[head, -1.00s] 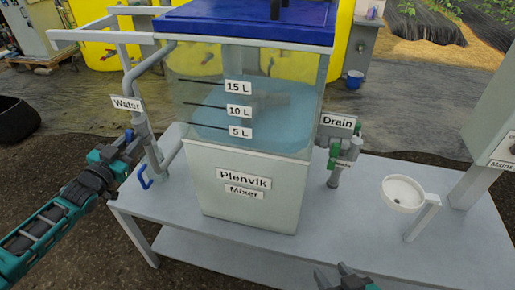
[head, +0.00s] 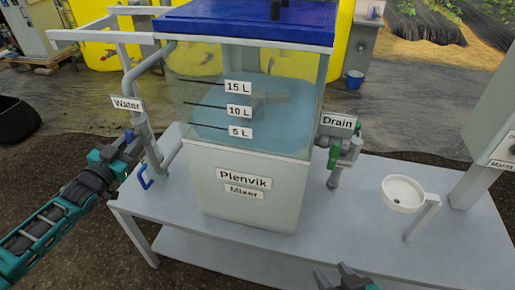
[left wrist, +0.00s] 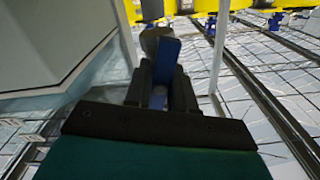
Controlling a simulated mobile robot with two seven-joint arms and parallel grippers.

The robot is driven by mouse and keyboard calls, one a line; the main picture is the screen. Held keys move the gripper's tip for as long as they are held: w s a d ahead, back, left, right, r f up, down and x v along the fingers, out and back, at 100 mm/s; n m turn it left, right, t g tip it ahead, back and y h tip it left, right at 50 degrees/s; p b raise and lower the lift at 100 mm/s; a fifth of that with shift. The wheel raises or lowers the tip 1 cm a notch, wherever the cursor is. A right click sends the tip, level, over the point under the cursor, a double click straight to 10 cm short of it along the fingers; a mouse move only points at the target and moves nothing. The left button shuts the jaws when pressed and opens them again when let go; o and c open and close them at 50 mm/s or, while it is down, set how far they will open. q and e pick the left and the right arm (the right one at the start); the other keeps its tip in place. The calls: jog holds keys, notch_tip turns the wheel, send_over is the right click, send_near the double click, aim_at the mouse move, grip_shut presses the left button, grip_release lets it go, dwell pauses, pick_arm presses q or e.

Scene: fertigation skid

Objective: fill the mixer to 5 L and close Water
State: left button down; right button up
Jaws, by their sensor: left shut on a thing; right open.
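The Plenvik mixer (head: 247,213) is a clear tank on a pale base with 5, 10 and 15 L marks. Bluish water (head: 215,122) stands in it; its surface looks near or above the 5 L mark, but the slanted view blurs the exact level. The Water pipe (head: 139,127) is at the tank's left. My left gripper (head: 127,146) is shut on the blue Water handle (head: 129,135); the handle (left wrist: 168,58) shows between the fingers in the left wrist view. My right gripper (head: 343,280) is open and empty at the bottom edge.
The Drain valve (head: 345,150) with a green handle is right of the tank. A white cup (head: 402,193) on a bracket stands further right. A blue loop (head: 145,178) hangs below the Water pipe. The bench front (head: 270,243) is clear.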

pick_arm(q)
jog(key=m, duration=0.5)
jog(key=shift+f+m, duration=0.15)
jog(key=shift+m, duration=0.25)
jog(key=m+b, duration=0.1)
jog(key=m, duration=0.2)
jog(key=shift+m, duration=0.3)
dwell(6.5)
